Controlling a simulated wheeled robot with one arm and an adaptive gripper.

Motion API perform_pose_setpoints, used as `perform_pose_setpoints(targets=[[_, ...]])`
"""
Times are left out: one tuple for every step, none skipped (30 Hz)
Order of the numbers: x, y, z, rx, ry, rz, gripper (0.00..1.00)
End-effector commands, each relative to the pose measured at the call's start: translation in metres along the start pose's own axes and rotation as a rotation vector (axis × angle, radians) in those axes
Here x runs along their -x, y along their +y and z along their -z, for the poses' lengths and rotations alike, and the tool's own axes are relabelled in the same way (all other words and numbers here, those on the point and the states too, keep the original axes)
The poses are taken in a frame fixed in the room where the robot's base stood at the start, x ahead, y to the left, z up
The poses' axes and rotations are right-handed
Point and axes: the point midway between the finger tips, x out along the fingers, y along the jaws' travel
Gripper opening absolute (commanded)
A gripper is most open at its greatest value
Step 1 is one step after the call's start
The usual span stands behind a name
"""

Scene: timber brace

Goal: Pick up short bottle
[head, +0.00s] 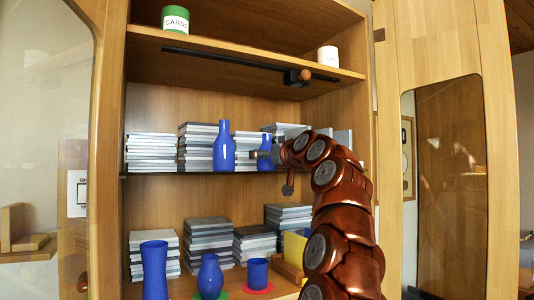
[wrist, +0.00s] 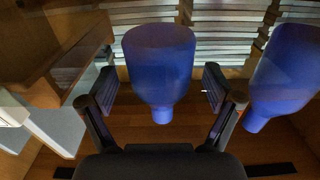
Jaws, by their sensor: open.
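The short blue bottle (head: 264,148) stands on the middle shelf, partly hidden by my gripper (head: 272,158) in the head view. In the wrist view, which looks upside down, the short bottle (wrist: 158,60) is centred between the two open fingers of my gripper (wrist: 158,88). A gap shows on each side, and neither finger visibly touches it. How deep the bottle sits between the fingers is hard to tell. A taller blue bottle (head: 224,150) stands to its left on the same shelf; it also shows at the right of the wrist view (wrist: 282,75).
Stacks of books (head: 198,145) stand behind the bottles. The lower shelf holds a blue vase (head: 154,268), a round blue bottle (head: 210,276), a blue cup (head: 257,272) and more books. A green tin (head: 175,20) and white tin (head: 328,56) stand on the top shelf. Cabinet sides bound the space.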

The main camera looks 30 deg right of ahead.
Motion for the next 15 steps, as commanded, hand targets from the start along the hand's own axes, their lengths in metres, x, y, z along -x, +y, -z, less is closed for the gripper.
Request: perform_pose_setpoints(targets=[[-0.0047, 0.0002, 0.0002, 0.001, -0.003, -0.001, 0.9], [-0.0065, 0.0002, -0.0004, 0.001, -0.003, -0.001, 0.9], [-0.0081, 0.0001, -0.0011, 0.001, -0.004, -0.001, 0.9], [-0.0089, 0.0001, -0.0014, 0.001, -0.004, 0.0, 0.9], [-0.0094, 0.0, -0.0017, 0.0, -0.004, 0.0, 0.9], [-0.0095, 0.0, -0.0019, 0.0, -0.004, 0.0, 0.9], [-0.0094, -0.0001, -0.0019, 0.0, -0.003, 0.0, 0.9], [-0.0092, -0.0001, -0.0019, 0.0, -0.003, 0.0, 0.9], [-0.0091, -0.0001, -0.0019, 0.0, -0.003, 0.0, 0.9], [-0.009, -0.0001, -0.0018, 0.0, -0.003, 0.0, 0.9], [-0.0089, -0.0001, -0.0017, 0.0, -0.003, 0.0, 0.9], [-0.0089, -0.0001, -0.0017, 0.0, -0.003, 0.0, 0.86], [-0.0089, -0.0001, -0.0017, 0.0, -0.003, 0.0, 0.83], [-0.0088, -0.0001, -0.0016, 0.0, -0.003, 0.0, 0.8], [-0.0088, -0.0001, -0.0016, 0.0, -0.003, 0.0, 0.75]])
